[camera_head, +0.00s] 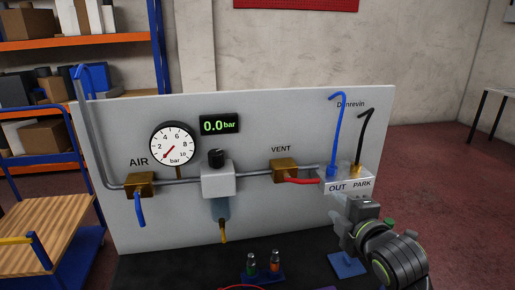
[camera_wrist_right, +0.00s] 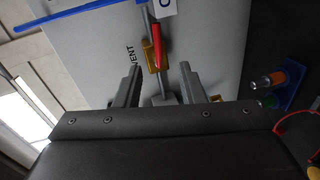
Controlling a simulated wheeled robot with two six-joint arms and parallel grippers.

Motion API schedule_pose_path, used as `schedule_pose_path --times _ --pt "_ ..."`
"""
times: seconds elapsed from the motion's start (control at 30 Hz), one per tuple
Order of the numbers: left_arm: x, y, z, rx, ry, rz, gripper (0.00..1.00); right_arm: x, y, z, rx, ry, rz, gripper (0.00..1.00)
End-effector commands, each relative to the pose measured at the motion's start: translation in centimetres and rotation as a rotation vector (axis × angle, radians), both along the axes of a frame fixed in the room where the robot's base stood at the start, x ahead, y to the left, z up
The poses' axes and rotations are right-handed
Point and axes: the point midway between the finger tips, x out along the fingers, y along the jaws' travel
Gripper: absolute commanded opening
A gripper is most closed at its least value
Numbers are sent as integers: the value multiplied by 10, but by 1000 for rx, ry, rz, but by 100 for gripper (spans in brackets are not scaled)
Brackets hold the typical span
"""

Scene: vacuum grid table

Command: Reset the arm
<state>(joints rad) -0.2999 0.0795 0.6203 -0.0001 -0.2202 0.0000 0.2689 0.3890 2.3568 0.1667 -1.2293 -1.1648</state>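My right arm comes in at the lower right of the head view. Its gripper (camera_head: 338,212) is just below the OUT/PARK block (camera_head: 345,180), in front of the grey panel (camera_head: 130,225). In the right wrist view the two fingers (camera_wrist_right: 160,72) stand apart with nothing held between them. The VENT valve (camera_head: 284,168) with its red lever (camera_head: 303,181) appears beyond the fingers; the red lever (camera_wrist_right: 157,46) lines up with the gap there. In the head view the lever lies level along the pipe, pointing right. My left gripper is not in view.
The panel carries an AIR valve (camera_head: 140,186) with its blue lever down, a gauge (camera_head: 173,144), a 0.0 bar display (camera_head: 219,125) and a regulator (camera_head: 217,180). Blue (camera_head: 337,130) and black hoses (camera_head: 364,135) rise from the block.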

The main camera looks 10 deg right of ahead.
Motion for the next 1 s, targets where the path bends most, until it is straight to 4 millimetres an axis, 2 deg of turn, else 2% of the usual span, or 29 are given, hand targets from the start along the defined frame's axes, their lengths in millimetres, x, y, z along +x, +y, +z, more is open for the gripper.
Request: schedule_pose_path --times 0.07,0.13,0.27,0.3,0.4,0.5,0.7,0.9,1.0 --pt "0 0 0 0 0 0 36 -6 -3 -17 44 42 -22 36" --pt "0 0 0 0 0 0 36 -18 -6 -42 117 107 -60 36" --pt "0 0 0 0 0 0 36 -56 -16 -107 324 277 -194 36" --pt "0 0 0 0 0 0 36 -72 -19 -128 392 332 -249 36" --pt "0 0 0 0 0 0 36 -115 -26 -174 558 459 -403 36" --pt "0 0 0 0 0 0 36 -161 -30 -212 704 562 -570 36" --pt "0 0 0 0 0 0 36 -241 -34 -258 911 691 -879 36" --pt "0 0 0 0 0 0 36 -310 -34 -283 1047 755 -1164 36" --pt "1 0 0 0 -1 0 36 -300 -37 -308 1048 761 -1169 36"
